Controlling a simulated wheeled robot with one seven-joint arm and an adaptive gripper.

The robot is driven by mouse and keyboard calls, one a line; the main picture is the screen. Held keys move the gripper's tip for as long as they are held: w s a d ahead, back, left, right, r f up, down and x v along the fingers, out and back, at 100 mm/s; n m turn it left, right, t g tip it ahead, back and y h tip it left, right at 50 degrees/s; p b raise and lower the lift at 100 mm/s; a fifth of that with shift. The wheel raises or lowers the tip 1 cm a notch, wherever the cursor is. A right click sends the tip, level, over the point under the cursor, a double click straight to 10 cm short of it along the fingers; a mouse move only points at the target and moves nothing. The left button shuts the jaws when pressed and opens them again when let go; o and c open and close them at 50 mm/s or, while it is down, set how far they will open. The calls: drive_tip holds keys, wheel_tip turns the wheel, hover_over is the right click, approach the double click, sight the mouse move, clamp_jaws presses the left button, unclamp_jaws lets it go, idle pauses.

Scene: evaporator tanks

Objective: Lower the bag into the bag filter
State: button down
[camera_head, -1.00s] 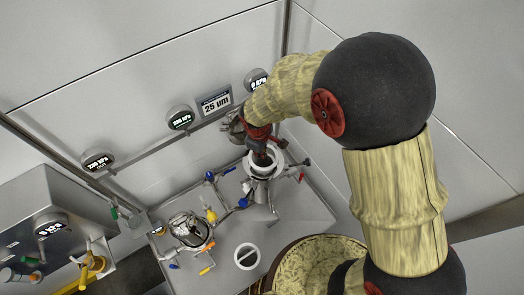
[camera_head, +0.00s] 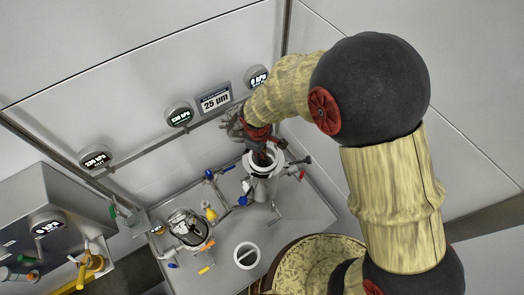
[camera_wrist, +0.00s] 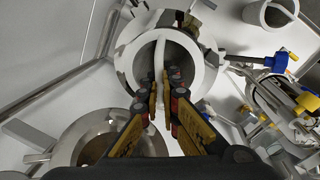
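The filter bag (camera_head: 278,158) has a white ring top with a thin bar handle across it. In the wrist view the bag's ring (camera_wrist: 208,68) is round and open, with the handle running between my fingers. My gripper (camera_head: 262,152) points down into the ring. In the wrist view my gripper (camera_wrist: 162,82) has its two fingers closed on either side of the handle. The bag filter's steel housing (camera_head: 262,192) stands directly below the ring. My fingers and the ring hide part of its mouth, so I cannot tell how deep the bag sits.
A steel ring-shaped part (camera_wrist: 72,135), seemingly the lid, is close at lower left. A second filter vessel (camera_head: 187,228) with clamps and coloured handles stands to the left. Gauges (camera_head: 180,115) and pipes line the wall behind.

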drive_tip(key=shift+f+b, duration=1.1)
drive_tip(key=shift+f, duration=0.55)
drive_tip(key=c, duration=2)
unclamp_jaws()
drive_tip(key=shift+o, duration=0.2)
drive_tip(key=shift+r+p, duration=2.6)
drive_tip(key=shift+r, duration=0.95)
